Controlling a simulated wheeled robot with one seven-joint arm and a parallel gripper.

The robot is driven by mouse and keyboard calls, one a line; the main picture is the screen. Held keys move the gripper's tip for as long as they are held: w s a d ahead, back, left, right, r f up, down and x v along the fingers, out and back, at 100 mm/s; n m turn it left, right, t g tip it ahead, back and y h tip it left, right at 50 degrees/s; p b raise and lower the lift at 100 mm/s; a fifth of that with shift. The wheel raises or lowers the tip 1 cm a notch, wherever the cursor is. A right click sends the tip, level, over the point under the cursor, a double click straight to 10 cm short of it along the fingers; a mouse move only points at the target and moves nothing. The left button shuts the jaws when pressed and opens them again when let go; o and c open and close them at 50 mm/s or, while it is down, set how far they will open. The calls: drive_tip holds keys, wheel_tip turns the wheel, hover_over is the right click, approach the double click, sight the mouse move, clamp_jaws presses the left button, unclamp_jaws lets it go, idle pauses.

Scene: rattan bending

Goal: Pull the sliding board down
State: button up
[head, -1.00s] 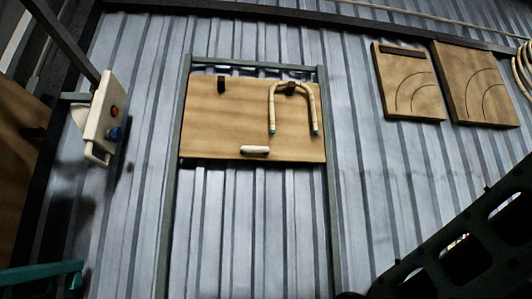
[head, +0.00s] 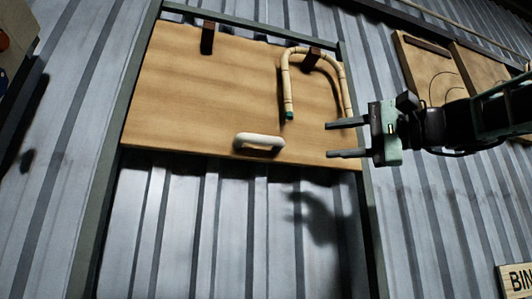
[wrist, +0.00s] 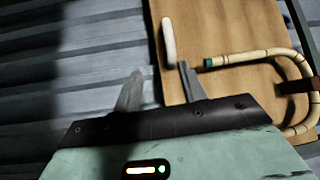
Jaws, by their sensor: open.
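The sliding board (head: 200,95) is a light wooden panel between two green upright rails, high on the wall. A white handle (head: 259,142) is fixed near its lower edge. My gripper (head: 330,140) is open and empty, in front of the board's lower right part and to the right of the handle, its fingers pointing left. In the wrist view my gripper (wrist: 158,82) shows two spread fingers. There the handle (wrist: 169,42) lies just beyond the fingertips, near the right finger, and the board (wrist: 230,22) fills the upper right. I see no contact with the handle.
A bent rattan piece (head: 288,85) hangs on a dark peg at the board's right side, close to my gripper. Another dark peg (head: 207,38) is at the left. Corrugated wall (head: 220,230) shows bare below the board. Wooden panels with curved lines (head: 430,75) hang at the right.

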sight(270, 138)
drive_tip(key=p+x, duration=0.3)
drive_tip(key=x, duration=0.2)
drive_tip(key=r+p+x, duration=0.1)
drive_tip(key=p+x, duration=0.2)
drive_tip(key=x, duration=0.3)
drive_tip(key=r+p+x, duration=0.1)
drive_tip(key=p+x, duration=0.2)
drive_tip(key=x, duration=0.2)
drive_tip(key=shift+w+r, duration=0.1)
drive_tip(key=shift+w, duration=0.1)
drive_tip(key=shift+w+a, duration=0.2)
drive_tip(key=shift+a, duration=0.15)
clamp_jaws()
